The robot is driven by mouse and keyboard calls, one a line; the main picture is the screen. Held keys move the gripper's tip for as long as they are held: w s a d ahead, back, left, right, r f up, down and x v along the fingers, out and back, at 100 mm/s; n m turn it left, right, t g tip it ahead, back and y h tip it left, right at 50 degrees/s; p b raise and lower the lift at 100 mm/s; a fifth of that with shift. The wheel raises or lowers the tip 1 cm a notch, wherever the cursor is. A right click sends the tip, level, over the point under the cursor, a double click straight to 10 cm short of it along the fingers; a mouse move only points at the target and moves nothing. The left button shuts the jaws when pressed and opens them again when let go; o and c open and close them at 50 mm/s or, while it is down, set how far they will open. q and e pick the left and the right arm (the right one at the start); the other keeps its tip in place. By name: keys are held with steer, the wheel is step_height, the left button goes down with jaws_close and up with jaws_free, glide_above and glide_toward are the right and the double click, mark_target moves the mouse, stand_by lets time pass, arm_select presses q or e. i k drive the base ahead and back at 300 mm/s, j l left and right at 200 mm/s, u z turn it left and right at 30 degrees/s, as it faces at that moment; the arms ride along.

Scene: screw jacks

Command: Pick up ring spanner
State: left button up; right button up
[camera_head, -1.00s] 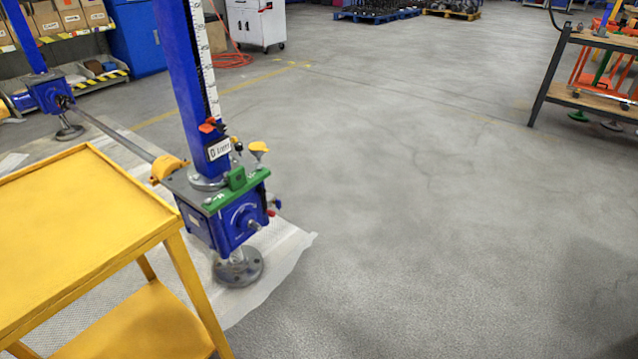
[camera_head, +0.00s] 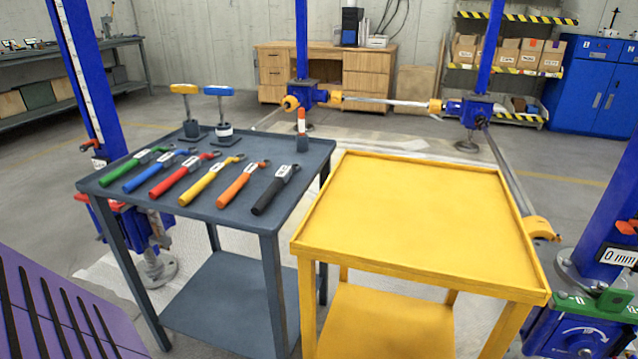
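Several spanner-like tools lie in a row on a dark grey two-tier table (camera_head: 232,230). Their handles are green (camera_head: 120,172), blue (camera_head: 142,178), red (camera_head: 169,183), yellow (camera_head: 197,189), orange (camera_head: 233,190) and black (camera_head: 266,197). The handles point toward the front left and the heads toward the back right. The heads are too small to tell which tool is the ring spanner. Neither of my grippers is in view.
A yellow cart (camera_head: 420,205) with an empty top stands right of the grey table. Two T-handled tools (camera_head: 219,108) and an orange-topped upright tool (camera_head: 301,128) stand at the table's back. Blue screw jacks (camera_head: 91,75) surround both. A purple slotted surface (camera_head: 60,310) fills the lower left.

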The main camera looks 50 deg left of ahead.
mark_target(185, 199)
steer(key=u, duration=1.85)
